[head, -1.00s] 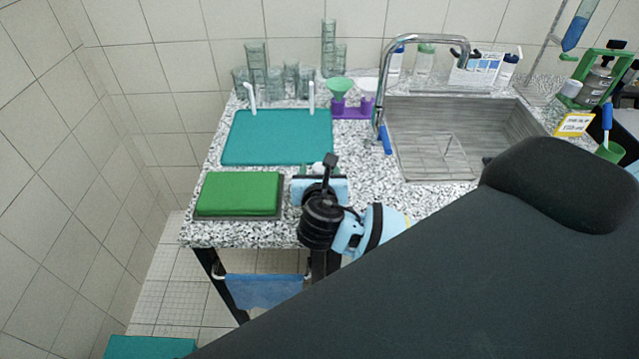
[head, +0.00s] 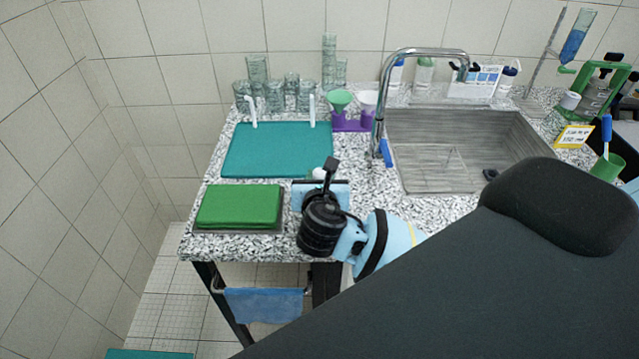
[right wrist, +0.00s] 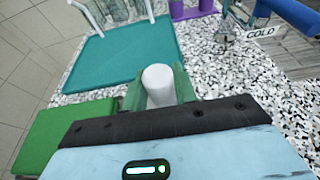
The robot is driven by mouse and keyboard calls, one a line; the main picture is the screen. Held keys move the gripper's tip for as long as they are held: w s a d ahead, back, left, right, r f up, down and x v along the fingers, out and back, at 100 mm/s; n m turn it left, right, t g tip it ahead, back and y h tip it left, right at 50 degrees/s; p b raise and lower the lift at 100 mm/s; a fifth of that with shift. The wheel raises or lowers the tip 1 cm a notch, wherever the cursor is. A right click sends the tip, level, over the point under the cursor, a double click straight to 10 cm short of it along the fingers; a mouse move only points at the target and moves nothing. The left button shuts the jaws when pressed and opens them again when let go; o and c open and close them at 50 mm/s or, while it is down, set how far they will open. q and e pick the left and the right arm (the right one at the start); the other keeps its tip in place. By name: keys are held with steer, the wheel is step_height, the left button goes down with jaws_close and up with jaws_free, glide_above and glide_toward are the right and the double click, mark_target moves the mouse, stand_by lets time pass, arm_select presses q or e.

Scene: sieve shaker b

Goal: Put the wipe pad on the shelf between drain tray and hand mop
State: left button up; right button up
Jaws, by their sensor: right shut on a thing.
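My right gripper (head: 318,174) is low over the front part of the speckled counter, right of a green pad. In the right wrist view its green fingers are shut on a white cylindrical piece (right wrist: 158,84). The body of this piece below the fingers is hidden, so I cannot tell whether it is the wipe pad. The green pad (head: 238,206) lies on a grey tray at the counter's front left. A flat teal mat (head: 277,150) lies behind it. I cannot tell which things are the drain tray and hand mop. My left gripper is out of view.
Glass beakers (head: 272,96) and a purple holder (head: 352,122) stand at the back. The sink (head: 462,145) and its faucet (head: 378,95) are to the right. A blue cloth (head: 264,304) hangs below the counter's front edge. A dark shape covers the lower right.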

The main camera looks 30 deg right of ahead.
steer(key=f+v, duration=0.2)
steer(key=v, duration=1.4)
steer(key=shift+s, duration=0.45)
steer(key=shift+w+d, duration=0.1)
